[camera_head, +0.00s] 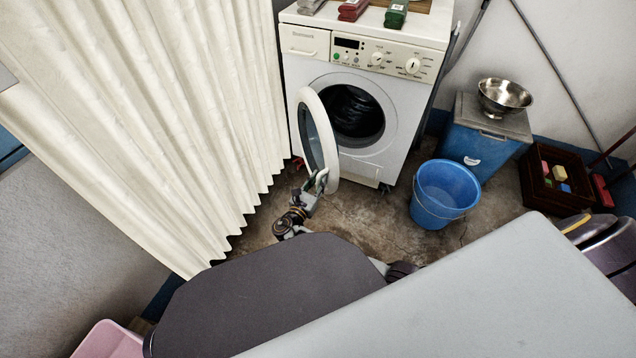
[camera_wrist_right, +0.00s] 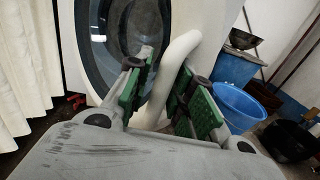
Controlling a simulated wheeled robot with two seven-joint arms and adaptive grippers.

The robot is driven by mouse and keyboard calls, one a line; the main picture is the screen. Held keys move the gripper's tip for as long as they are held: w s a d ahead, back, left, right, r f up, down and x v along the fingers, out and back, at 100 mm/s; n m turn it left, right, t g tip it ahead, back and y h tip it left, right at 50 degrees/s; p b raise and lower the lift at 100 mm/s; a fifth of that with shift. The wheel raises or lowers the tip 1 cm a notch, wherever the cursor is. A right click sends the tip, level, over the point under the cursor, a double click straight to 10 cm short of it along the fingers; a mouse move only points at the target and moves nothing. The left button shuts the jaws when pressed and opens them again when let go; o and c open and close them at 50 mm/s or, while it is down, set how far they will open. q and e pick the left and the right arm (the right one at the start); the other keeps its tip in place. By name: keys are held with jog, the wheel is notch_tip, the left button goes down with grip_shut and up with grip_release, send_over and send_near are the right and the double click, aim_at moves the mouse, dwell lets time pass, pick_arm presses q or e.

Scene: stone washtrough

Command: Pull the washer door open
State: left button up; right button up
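The white washer (camera_head: 408,62) stands at the back, its round drum opening dark. Its round door (camera_head: 309,118), a white ring with a glass pane, is swung well open towards the left and stands out from the front. My right gripper (camera_head: 318,183) is at the free edge of the door, low down. The exact contact is partly hidden. My left gripper is not in view.
A pleated cream curtain (camera_head: 150,110) hangs close on the left of the door. A blue bucket (camera_head: 443,192) stands right of the washer, before a blue box (camera_head: 472,143) with a metal bowl (camera_head: 503,95). A dark crate (camera_head: 540,190) is farther right. Floor between door and bucket is clear.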

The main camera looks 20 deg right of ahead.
jog(key=shift+o, duration=0.7)
jog(key=shift+s+f, duration=0.15)
jog(key=shift+f, duration=0.05)
send_near(325, 154)
jog(key=shift+w+d+f, duration=0.7)
jog(key=shift+w+d, duration=0.25)
jog(key=shift+d, duration=0.05)
jog(key=shift+w+d+f, duration=0.75)
jog(key=shift+w+d, duration=0.15)
jog(key=shift+d, duration=0.15)
jog(key=shift+r, duration=1.45)
jog(key=shift+s, duration=0.1)
